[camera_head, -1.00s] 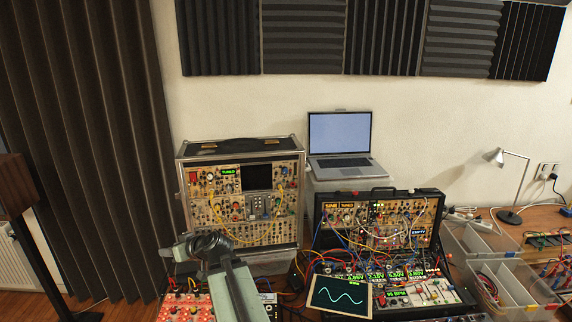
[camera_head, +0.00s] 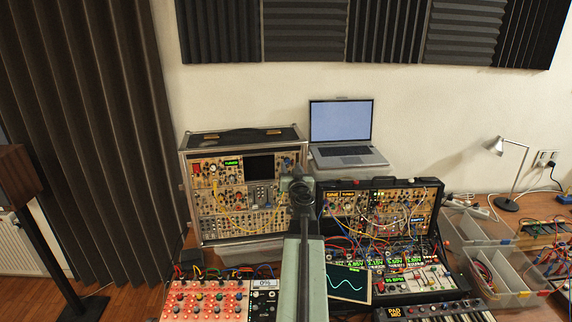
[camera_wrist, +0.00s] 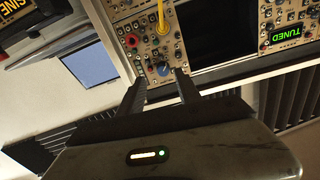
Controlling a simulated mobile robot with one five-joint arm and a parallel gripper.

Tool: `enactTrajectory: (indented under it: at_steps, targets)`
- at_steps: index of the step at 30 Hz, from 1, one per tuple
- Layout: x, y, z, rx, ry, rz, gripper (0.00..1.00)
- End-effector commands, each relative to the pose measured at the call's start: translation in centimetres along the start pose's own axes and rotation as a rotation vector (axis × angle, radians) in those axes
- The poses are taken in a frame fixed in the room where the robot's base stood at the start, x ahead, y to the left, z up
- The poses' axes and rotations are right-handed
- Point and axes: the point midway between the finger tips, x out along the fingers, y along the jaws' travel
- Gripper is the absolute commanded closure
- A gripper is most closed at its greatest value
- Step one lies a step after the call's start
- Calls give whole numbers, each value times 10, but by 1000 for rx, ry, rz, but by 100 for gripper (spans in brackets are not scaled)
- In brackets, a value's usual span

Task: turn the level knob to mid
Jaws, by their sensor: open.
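No label reading level is legible, so I cannot tell for sure which knob it is. In the wrist view a blue knob (camera_wrist: 163,68) sits on a beige module panel, close to the line between my two fingertips. My gripper (camera_wrist: 158,79) is open with nothing between its fingers; whether it touches the panel is unclear. In the head view my gripper (camera_head: 301,190) is in front of the gap between the left synth case (camera_head: 210,137) and the right case (camera_head: 381,182).
Patch cables (camera_head: 240,220) hang over both cases. A tablet with a sine wave (camera_head: 345,284) leans in front of the right case. A laptop (camera_head: 341,135) stands behind. Grey bins (camera_head: 500,278) and a lamp (camera_head: 508,203) are on the right.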

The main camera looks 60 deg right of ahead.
Motion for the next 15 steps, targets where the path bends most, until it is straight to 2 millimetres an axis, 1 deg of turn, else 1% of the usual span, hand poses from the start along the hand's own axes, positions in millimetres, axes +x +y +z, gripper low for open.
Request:
enactTrajectory:
  at_steps: [1, 4, 7, 12, 13, 14, 15]
  targets:
    - [11, 4, 0, 0, 0, 0, 59]
    - [21, 7, -1, 0, 0, -1, 59]
    - [24, 7, -1, 0, 0, -3, 59]
    - [23, 9, -1, 0, 0, 0, 59]
    - [23, 10, -1, 0, 0, 0, 62]
    - [23, 11, -1, 0, 0, 1, 70]
    - [23, 12, -1, 0, 0, 2, 81]
